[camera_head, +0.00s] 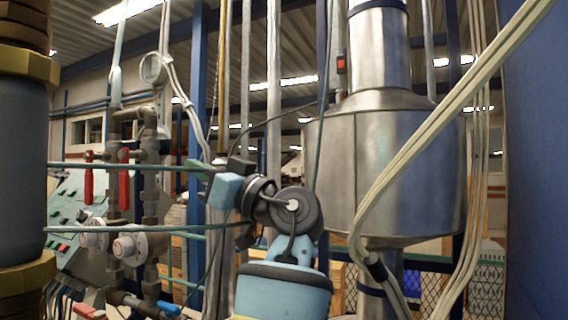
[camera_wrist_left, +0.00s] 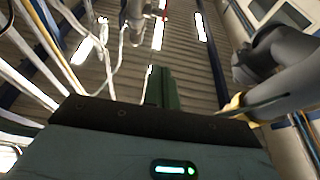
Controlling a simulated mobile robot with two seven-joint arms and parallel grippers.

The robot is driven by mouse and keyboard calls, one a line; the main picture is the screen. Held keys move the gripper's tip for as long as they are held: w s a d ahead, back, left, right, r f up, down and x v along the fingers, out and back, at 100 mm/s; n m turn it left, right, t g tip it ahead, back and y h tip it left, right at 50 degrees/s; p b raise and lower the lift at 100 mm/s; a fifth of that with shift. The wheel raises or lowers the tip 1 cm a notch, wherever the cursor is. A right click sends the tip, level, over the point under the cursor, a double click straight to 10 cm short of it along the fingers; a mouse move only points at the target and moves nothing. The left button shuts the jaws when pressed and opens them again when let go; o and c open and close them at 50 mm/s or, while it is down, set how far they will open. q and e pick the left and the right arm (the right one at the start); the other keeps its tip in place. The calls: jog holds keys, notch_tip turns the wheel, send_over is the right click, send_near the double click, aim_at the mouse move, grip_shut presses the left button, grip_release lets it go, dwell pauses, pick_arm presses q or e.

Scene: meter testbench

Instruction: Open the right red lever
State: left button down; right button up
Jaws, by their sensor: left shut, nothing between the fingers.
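The right red lever (camera_head: 124,182) hangs upright on the right of two vertical pipes in the head view. The left red lever (camera_head: 89,178) hangs beside it, also upright. My left gripper (camera_head: 192,165) is to the right of both levers, apart from the right one in the picture. Its dark green fingers point left and are shut with nothing between them. In the left wrist view the shut fingers (camera_wrist_left: 163,88) show against the ceiling, and neither lever can be made out. My right gripper is not in view.
Two round white dials (camera_head: 131,246) sit below the levers, next to a sloped panel with buttons (camera_head: 66,222). A thick dark cylinder with brass rings (camera_head: 25,170) blocks the left edge. A large metal tank (camera_head: 385,170) and hanging cables (camera_head: 430,130) fill the right side.

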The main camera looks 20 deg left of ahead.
pick_arm(q)
jog(key=w+d+r+m+t+h, duration=0.2)
jog(key=w+d+m+t+h, duration=0.8)
jog(key=t, duration=0.9)
jog(key=shift+w+d+r+p, duration=0.2)
jog(key=shift+w+r+p, duration=0.2)
jog(key=shift+w, duration=0.85)
jog(key=shift+f, duration=0.15)
